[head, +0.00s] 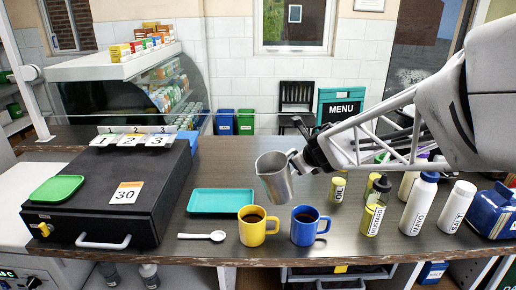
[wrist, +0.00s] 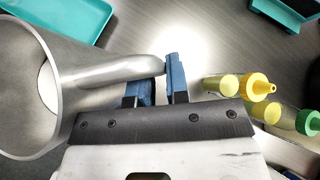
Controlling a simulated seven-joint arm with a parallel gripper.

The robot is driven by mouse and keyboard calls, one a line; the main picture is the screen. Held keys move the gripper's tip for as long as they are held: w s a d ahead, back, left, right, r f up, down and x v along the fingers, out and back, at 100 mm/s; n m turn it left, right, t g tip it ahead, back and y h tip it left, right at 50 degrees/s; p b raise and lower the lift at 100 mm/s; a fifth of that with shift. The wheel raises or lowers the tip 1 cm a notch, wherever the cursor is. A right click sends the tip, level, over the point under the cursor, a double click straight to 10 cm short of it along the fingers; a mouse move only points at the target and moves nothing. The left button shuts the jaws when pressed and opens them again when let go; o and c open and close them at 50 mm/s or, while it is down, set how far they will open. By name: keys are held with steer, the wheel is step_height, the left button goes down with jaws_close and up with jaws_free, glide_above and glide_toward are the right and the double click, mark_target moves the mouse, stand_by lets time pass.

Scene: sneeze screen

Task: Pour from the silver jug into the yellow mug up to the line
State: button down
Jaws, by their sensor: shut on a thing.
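The silver jug (head: 274,178) is held in the air by its handle, tilted a little, above and behind the mugs. My gripper (head: 303,160) is shut on the jug's handle; in the wrist view its blue fingers (wrist: 160,85) close around the handle end, and the jug (wrist: 30,90) shows at the left with its mouth toward the camera. The yellow mug (head: 257,226) stands upright on the counter below and left of the jug, with dark liquid inside. Its fill line cannot be made out. No stream of liquid shows between jug and mug.
A blue mug (head: 308,226) with dark liquid stands right of the yellow one. A white spoon (head: 203,236) and teal tray (head: 222,202) lie left. Several bottles, including the mayo bottle (head: 419,205), stand right. A black box (head: 110,195) fills the left counter.

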steer(key=shift+f+t+h, duration=0.3)
steer(key=shift+f, duration=0.55)
steer(key=shift+f+n+t+h, duration=0.3)
steer(key=shift+n+t, duration=0.1)
steer(key=shift+n, duration=0.1)
stand_by(0.3)
steer(key=shift+s+a+n+t+h, duration=0.1)
steer(key=shift+n+t+h, duration=0.2)
stand_by(1.0)
steer(key=shift+s+a+r+n+t+h, duration=0.3)
steer(key=shift+r+n+t+h, duration=0.1)
steer(key=shift+t, duration=0.1)
stand_by(1.0)
steer(key=shift+a+r, duration=0.1)
steer(key=shift+r, duration=0.05)
steer(key=shift+s+a+r+n+t, duration=0.15)
steer(key=shift+n+t, duration=0.15)
steer(key=shift+t, duration=0.1)
stand_by(0.4)
steer(key=shift+s+a+r+h, duration=0.1)
steer(key=shift+a+r+h, duration=0.1)
steer(key=shift+h, duration=0.1)
